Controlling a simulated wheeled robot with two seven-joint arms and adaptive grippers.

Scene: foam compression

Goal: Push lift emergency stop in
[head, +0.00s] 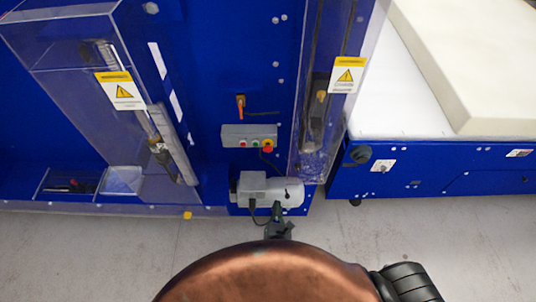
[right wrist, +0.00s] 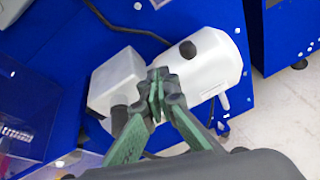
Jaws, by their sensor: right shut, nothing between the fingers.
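The lift emergency stop (head: 268,146) is a red button on a yellow base. It sits at the right end of a grey control box (head: 233,131) on the blue machine front, in the head view. My right gripper (head: 277,208) is below the box in the head view, in front of the grey motor. In the right wrist view its green-sided fingers (right wrist: 157,83) are shut and empty, over the motor. The button does not show there. My left gripper is not in view.
The grey motor (head: 284,191) with a cable stands below the control box. Clear guards with warning labels (head: 121,91) flank the panel. An orange-handled switch (head: 241,101) is above the box. A conveyor with a foam block (head: 470,65) is at right. Grey floor (head: 100,255) lies in front.

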